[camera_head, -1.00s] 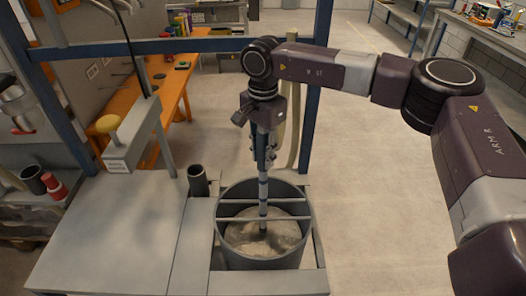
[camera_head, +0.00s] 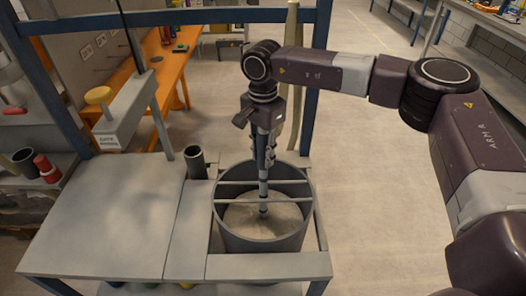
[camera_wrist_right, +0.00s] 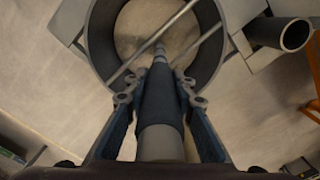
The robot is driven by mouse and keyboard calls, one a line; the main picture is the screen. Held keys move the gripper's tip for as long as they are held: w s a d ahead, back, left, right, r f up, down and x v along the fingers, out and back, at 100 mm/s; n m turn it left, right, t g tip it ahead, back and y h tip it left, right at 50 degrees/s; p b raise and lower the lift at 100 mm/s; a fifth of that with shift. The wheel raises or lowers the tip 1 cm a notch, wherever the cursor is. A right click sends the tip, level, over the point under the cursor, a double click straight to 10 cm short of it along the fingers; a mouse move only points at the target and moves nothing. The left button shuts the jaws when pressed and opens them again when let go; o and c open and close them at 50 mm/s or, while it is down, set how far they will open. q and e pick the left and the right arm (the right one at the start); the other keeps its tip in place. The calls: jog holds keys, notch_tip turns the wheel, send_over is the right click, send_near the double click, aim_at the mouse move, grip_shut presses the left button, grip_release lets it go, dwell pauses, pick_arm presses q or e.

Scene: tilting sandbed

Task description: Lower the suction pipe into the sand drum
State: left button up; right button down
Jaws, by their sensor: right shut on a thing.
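The sand drum (camera_head: 284,238) is an open grey cylinder with two bars across its mouth and pale sand inside; it also shows in the wrist view (camera_wrist_right: 98,42). My right gripper (camera_head: 264,160) points down above the drum and is shut on the suction pipe (camera_head: 263,190). In the wrist view the dark-sleeved pipe (camera_wrist_right: 160,95) runs between the two fingers (camera_wrist_right: 155,100). The pipe is upright and passes between the bars, its lower end at or near the sand; I cannot tell whether it touches. My left gripper is not in view.
A grey bench (camera_head: 110,225) lies left of the drum. A short dark open tube (camera_head: 195,162) stands beside the drum. A blue frame (camera_head: 318,80) rises behind. A lever arm with a yellow knob (camera_head: 98,96) is at the left. The floor at right is clear.

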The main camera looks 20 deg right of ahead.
aim_at(263, 183)
jog(key=shift+f+b, duration=3.85)
jog(key=shift+f, duration=2)
jog(key=c, duration=1.6)
grip_release()
notch_tip(263, 183, up, 12)
